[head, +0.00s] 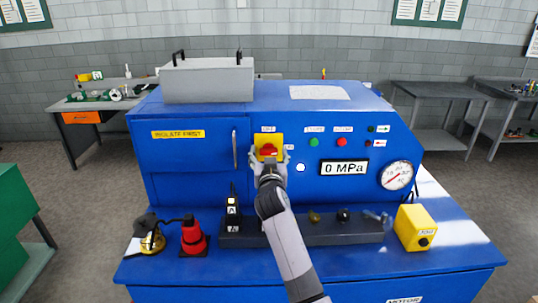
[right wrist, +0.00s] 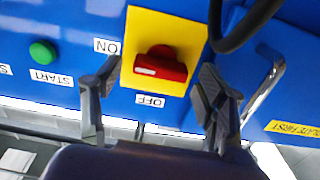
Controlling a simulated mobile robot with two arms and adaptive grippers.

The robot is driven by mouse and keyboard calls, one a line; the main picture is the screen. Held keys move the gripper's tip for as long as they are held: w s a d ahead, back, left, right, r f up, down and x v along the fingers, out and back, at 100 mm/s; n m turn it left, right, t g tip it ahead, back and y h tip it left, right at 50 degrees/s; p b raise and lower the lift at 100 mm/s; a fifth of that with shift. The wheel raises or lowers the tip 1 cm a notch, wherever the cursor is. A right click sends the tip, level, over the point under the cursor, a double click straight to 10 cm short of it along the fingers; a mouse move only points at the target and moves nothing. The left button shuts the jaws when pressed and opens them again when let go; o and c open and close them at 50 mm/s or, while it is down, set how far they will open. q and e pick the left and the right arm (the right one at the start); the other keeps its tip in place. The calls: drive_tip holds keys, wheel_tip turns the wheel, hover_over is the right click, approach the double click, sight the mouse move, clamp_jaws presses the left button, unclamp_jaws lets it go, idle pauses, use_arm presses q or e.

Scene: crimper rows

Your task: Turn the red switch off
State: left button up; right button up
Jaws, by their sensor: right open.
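The red switch (head: 268,149) is a rotary handle on a yellow plate on the front of the blue machine. In the right wrist view the red switch (right wrist: 161,66) lies nearly level, with a white mark on its left end, on the side of the ON label (right wrist: 107,46). The OFF label (right wrist: 150,101) is below the plate there; that view is upside down. My right gripper (head: 269,158) is open in front of the switch. In the right wrist view its fingers (right wrist: 157,82) stand either side of the plate, apart from the handle. My left gripper is out of view.
Green (head: 314,142) and red (head: 342,142) buttons, a 0 MPa display (head: 344,168) and a gauge (head: 397,175) are right of the switch. A door handle (head: 235,150) is left.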

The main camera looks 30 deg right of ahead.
drive_tip(key=shift+c, duration=0.4)
drive_tip(key=c, duration=1.1)
drive_tip(key=shift+o, duration=0.2)
drive_tip(key=shift+n, duration=0.3)
drive_tip(key=n, duration=0.2)
drive_tip(key=shift+n, duration=0.3)
drive_tip(key=n, duration=0.5)
drive_tip(key=shift+a, duration=0.1)
drive_tip(key=n, duration=0.5)
drive_tip(key=shift+f, duration=0.1)
drive_tip(key=n, duration=0.4)
drive_tip(key=shift+f+n, duration=0.15)
drive_tip(key=shift+n, duration=0.25)
